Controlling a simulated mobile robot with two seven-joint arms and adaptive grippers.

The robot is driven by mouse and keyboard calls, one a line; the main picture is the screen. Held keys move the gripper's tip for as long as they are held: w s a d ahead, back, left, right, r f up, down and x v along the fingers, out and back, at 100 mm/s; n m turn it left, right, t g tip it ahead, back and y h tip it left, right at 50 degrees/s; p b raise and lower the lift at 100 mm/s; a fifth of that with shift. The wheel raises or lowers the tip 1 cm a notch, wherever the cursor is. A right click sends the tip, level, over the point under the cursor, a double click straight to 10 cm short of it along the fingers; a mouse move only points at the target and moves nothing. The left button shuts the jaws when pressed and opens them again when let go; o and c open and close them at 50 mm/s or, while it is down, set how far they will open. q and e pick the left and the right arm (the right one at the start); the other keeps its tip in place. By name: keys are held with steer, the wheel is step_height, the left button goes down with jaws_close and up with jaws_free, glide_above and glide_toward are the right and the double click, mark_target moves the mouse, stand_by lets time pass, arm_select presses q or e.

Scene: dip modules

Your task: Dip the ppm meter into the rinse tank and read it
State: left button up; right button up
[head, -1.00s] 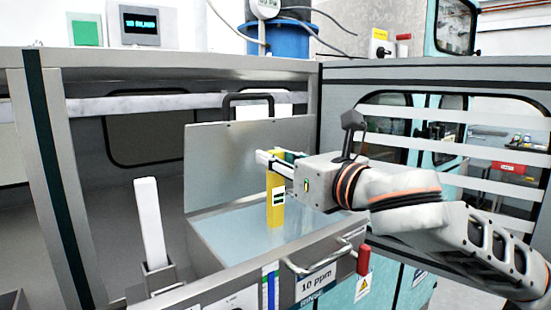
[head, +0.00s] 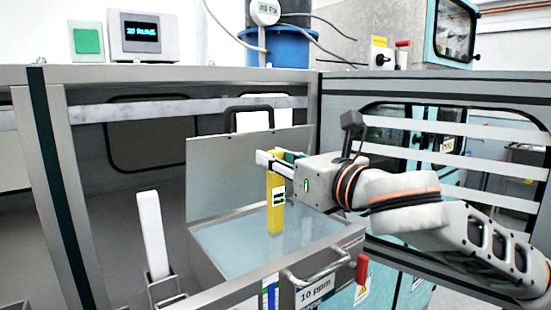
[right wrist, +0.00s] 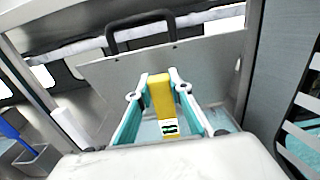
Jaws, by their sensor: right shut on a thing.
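The yellow ppm meter (head: 275,208) is upright, with a small dark and green display on its front. My right gripper (head: 272,160) is shut on its upper part; in the right wrist view the meter (right wrist: 161,95) stands between the two fingers (right wrist: 158,78). The rinse tank (head: 225,250) is an open metal tank with pale blue liquid and a "10 ppm" label on its front. The meter's lower end is over or at the liquid; I cannot tell whether it is submerged. The display is too small to read. My left gripper is not in view.
A raised metal lid (head: 245,175) stands behind the tank. A bar handle (head: 318,270) and a red grip (head: 361,268) are at the tank's front. A white upright piece in a holder (head: 150,235) stands to the left. A cabinet frame post (head: 62,190) is farther left.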

steer(key=shift+r+p, duration=1.3)
steer(key=shift+r, duration=0.65)
step_height(320, 180, up, 8)
steer(key=shift+r, duration=0.2)
